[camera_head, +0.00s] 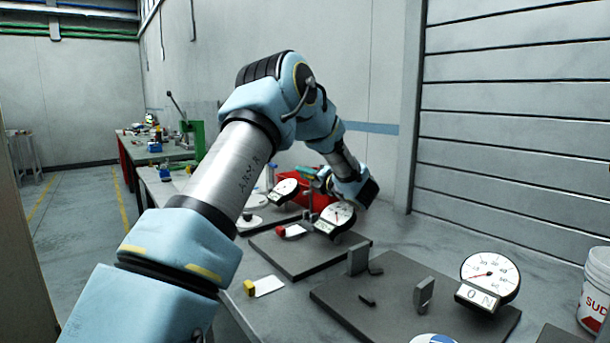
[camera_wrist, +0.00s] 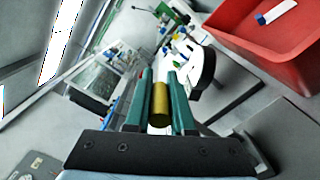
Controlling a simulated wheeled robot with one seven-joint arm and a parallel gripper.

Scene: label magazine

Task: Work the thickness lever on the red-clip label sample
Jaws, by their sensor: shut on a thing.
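The red-clip label sample, a white label (camera_head: 295,230) with a red clip (camera_head: 281,231), is at the middle dial gauge (camera_head: 336,217) on a dark plate (camera_head: 290,262). In the head view I cannot tell how far the label goes under the gauge. My gripper (camera_head: 314,173) is above and behind this gauge, fingers pointing left. In the wrist view its two teal fingers (camera_wrist: 160,98) are shut on a brass-coloured cylinder (camera_wrist: 159,106), which looks like the lever's knob. A white dial edge (camera_wrist: 206,73) shows just right of the fingers. The lever's root is hidden.
A red bin (camera_wrist: 262,48) holds a blue-and-white piece (camera_wrist: 275,13). A yellow-clip label (camera_head: 268,286) lies on the bench in front. Another dial gauge (camera_head: 489,272) with an ON sign stands right, a third (camera_head: 285,191) behind left. A white bucket (camera_head: 596,290) is far right.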

